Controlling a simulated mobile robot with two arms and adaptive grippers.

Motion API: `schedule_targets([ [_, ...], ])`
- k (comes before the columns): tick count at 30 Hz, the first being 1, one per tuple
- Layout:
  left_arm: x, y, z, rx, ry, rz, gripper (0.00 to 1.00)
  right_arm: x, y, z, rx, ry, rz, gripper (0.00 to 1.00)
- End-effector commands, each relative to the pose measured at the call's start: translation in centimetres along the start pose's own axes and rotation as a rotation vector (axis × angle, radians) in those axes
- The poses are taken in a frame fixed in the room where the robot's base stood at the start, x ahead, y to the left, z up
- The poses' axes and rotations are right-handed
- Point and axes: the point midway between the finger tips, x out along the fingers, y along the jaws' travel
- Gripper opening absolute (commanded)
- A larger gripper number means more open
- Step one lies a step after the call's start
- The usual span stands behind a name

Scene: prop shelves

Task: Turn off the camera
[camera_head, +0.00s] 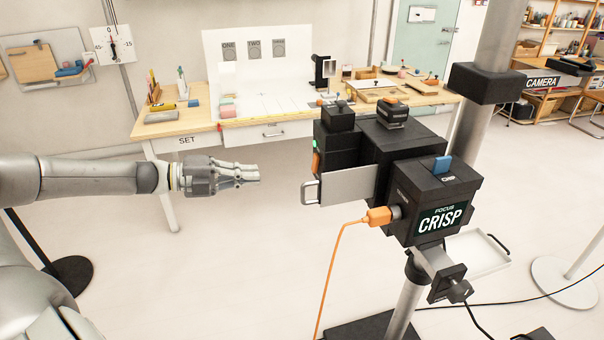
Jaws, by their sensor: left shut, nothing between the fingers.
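The camera (345,150) is a black boxy unit on a grey stand in the middle right. Its nearest box has a screen (441,219) reading "FOCUS CRISP" and a blue switch (443,164) on top. An orange plug (381,216) with a cable sits in its side. A green light (315,144) and an orange part (316,163) show on its left edge. A grey plate (347,185) with a handle sticks out at the left. My left gripper (257,176) is shut and empty, left of the handle and apart from it. My right gripper is not in view.
A workbench (185,122) marked "SET" stands behind, with a white backdrop (265,62) and small props. A thick grey pole (487,115) rises right of the camera. A white tray (478,250) sits low behind the screen. The orange cable (330,265) hangs to the floor.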

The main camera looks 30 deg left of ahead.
Motion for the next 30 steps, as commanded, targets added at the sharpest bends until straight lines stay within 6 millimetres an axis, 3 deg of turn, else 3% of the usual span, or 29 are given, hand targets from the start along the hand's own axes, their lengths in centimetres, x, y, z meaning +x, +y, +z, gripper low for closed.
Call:
schedule_targets([
  [14, 4.2, -0.1, 0.1, 0.000, -0.004, -0.008, 0.00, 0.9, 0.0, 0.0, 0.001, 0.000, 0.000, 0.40],
  [30, 9.4, -0.5, 0.1, 0.000, -0.002, -0.006, 0.00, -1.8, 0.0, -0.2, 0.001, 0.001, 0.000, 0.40],
])
